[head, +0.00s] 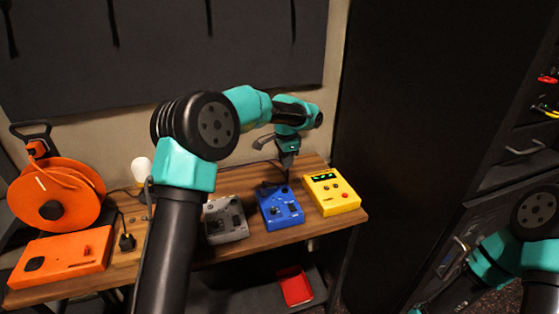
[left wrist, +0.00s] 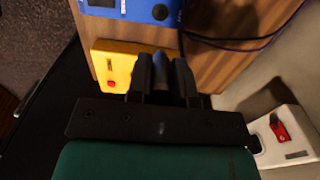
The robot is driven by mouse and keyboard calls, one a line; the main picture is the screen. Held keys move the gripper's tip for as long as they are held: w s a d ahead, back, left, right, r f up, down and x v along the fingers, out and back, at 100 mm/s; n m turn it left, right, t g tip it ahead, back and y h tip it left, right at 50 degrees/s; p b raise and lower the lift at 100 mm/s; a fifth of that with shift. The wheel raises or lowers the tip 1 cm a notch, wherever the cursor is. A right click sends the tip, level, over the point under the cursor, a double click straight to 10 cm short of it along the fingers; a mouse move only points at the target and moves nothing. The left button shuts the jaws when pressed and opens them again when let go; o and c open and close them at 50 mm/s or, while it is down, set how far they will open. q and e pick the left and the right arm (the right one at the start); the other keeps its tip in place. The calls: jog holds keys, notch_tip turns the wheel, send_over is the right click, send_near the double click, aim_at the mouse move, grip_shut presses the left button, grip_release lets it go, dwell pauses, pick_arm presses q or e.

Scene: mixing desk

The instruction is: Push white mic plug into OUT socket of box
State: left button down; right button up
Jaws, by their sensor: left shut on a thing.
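My left gripper (head: 287,172) reaches over the desk and points down just behind the blue box (head: 281,208). I cannot read an OUT label or pick out a white plug. My right arm shows at the lower right of the head view, but its gripper is out of view.
A yellow box (head: 332,192) stands right of the blue one and a grey box (head: 226,220) left. A red object (head: 295,287) lies below the desk.

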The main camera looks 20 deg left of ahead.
pick_arm(q)
send_over(285, 191)
notch_tip(285, 191, down, 8)
jog(key=shift+w+f, duration=0.1)
dwell(0.3)
dwell(0.3)
jog(key=shift+f, duration=0.85)
jog(key=shift+f, duration=0.65)
dwell(1.5)
jog(key=c, duration=0.9)
grip_release()
jog(key=shift+c, duration=0.2)
notch_tip(285, 191, up, 18)
jog(key=shift+f, duration=0.25)
